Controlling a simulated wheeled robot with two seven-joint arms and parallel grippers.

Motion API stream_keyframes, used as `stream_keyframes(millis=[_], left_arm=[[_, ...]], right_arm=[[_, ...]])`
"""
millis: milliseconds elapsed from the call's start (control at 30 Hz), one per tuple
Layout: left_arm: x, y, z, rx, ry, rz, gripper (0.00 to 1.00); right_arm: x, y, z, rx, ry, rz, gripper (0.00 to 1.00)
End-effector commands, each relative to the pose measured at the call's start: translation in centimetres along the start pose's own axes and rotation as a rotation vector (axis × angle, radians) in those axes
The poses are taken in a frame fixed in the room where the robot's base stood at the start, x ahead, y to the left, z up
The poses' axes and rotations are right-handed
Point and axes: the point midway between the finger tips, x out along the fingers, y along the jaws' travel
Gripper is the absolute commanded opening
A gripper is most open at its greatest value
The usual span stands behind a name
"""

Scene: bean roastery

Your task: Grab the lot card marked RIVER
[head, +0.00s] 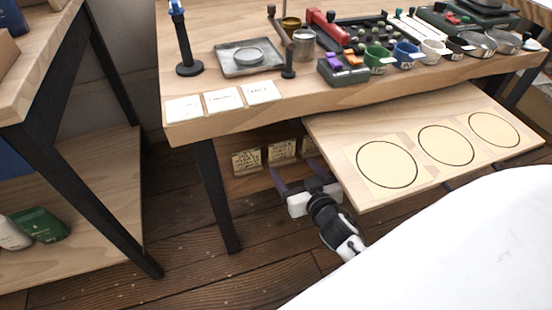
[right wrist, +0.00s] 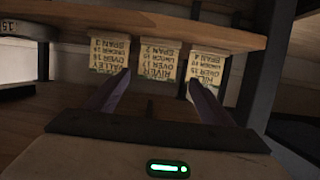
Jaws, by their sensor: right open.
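The lot card marked RIVER (right wrist: 158,58) is the middle one of three tan cards, and its text is upside down in the right wrist view. The middle card shows in the head view (head: 282,149) on a low shelf under the table. The VALLEY card (right wrist: 110,52) is left of it and the HILL card (right wrist: 207,62) right of it in the wrist view. My right gripper (head: 294,172) is open and empty, pointing at the cards; its fingertips (right wrist: 157,79) appear on either side of the RIVER card. I cannot tell whether they have reached it. My left gripper is not in view.
The pull-out board (head: 420,183) with three circles overhangs just right of my right gripper. A black table leg (head: 216,195) stands to the left. Cups (head: 377,57), a tray (head: 230,68) and three white cards (head: 223,99) are on the table above.

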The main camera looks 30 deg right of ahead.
Motion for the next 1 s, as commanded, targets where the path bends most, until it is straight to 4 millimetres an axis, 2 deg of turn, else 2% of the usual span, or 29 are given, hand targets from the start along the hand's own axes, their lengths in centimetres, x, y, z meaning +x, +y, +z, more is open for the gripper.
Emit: stream_keyframes(millis=[200, 433, 700, 1000], left_arm=[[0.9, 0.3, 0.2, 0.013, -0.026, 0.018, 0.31], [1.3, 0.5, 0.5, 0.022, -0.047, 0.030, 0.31], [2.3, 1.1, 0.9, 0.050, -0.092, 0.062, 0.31], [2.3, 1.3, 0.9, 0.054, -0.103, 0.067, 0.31]], right_arm=[[3.5, 0.1, -0.1, -0.002, 0.005, 0.000, 0.76], [5.3, 0.2, -0.1, -0.003, 0.004, 0.000, 0.76], [9.2, 0.4, 0.1, -0.003, 0.004, 0.000, 0.76], [9.8, 0.4, 0.0, -0.001, 0.002, 0.000, 0.76]])
